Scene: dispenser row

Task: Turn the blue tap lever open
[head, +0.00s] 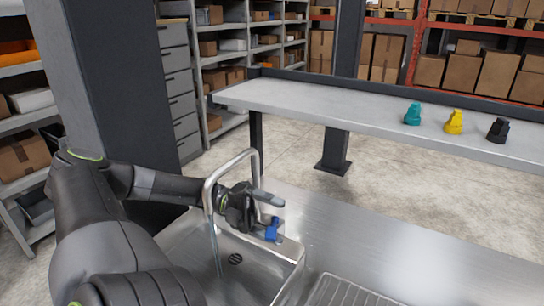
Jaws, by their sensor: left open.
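The blue tap lever (272,230) sits at the sink's back rim, just right of the metal tap spout (230,167). The spout arches over the sink basin (245,278), and a thin pale streak like water runs down from its end. My left gripper (266,214) is open beside the spout, with its fingers reaching right, close to the lever. One grey finger shows above the lever. I cannot tell whether the gripper touches the lever; part of the lever's base is hidden. My right gripper is not in view.
A steel counter (400,250) extends right of the basin, with a ribbed drainboard (345,292) in front. A grey bench (350,105) behind holds teal (412,114), yellow (454,122) and black (498,131) objects. A dark pillar (120,80) stands at left.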

